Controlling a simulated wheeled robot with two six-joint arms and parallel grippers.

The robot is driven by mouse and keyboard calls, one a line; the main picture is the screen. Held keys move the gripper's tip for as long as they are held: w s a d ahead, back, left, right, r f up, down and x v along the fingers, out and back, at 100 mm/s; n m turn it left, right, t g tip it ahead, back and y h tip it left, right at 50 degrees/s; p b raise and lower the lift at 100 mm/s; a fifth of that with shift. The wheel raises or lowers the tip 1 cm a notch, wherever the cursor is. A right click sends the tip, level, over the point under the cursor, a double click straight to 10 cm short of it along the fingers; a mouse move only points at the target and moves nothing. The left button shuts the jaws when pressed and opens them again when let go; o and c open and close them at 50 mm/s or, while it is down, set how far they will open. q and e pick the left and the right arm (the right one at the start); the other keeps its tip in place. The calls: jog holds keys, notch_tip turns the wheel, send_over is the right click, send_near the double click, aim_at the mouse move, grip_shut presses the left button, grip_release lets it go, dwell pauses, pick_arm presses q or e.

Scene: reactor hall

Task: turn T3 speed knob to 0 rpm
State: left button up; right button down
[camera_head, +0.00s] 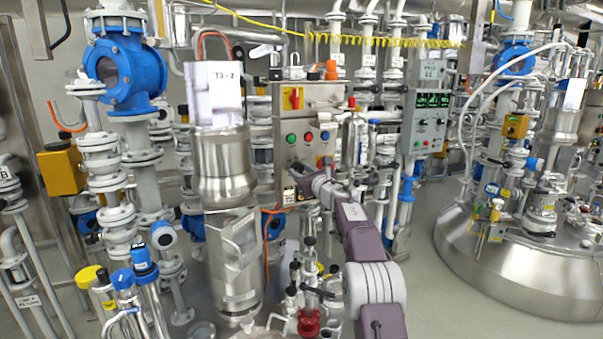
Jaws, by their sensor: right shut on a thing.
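A grey control panel (297,112) stands left of the middle, behind a steel motor housing labelled T3. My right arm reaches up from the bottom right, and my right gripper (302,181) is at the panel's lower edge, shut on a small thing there. That thing seems to be the speed knob, but the jaws hide it and its setting cannot be read. My left gripper is not in view.
The T3 motor housing (222,165) stands close left of the gripper. Pipes and valves crowd around, with small fittings and a red flange (309,322) below. A grey display box (426,120) hangs right of the panel. A domed steel vessel (520,265) stands at the right; floor shows before it.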

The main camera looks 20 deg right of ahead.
jog(key=c, duration=0.9)
grip_release()
jog(key=shift+s+f+b, duration=0.15)
jog(key=shift+s+b, duration=0.1)
jog(key=shift+b, duration=0.2)
jog(key=s+b, duration=0.5)
jog(key=s, duration=0.3)
jog(key=shift+s+d, duration=0.1)
jog(key=shift+s, duration=0.2)
